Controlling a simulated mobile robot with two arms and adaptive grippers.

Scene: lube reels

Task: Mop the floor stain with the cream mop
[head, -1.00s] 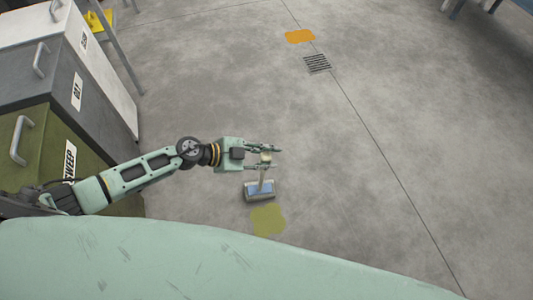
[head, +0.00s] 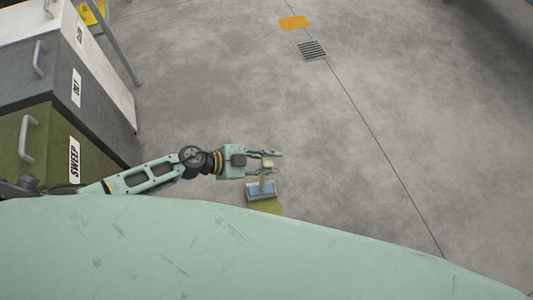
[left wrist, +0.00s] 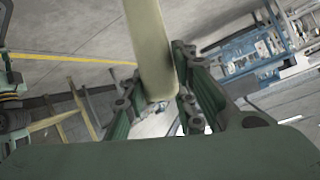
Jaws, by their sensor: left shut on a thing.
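The cream mop has a pale handle, seen upright between the fingers in the left wrist view (left wrist: 151,45). Its head (head: 261,191), with a blue top and grey rim, is low by the floor in the head view. My left gripper (head: 268,162) is shut on the mop handle. A yellow-green floor stain (head: 268,207) shows just below the mop head, partly covered by it and by my green body. I cannot tell whether the mop head touches the floor. My right gripper is not in view.
An olive SWEEP bin (head: 45,150), a grey bin (head: 75,95) and a white bin stand at the left. An orange patch (head: 294,22) and a floor drain (head: 312,50) lie farther off. The floor at the right is clear.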

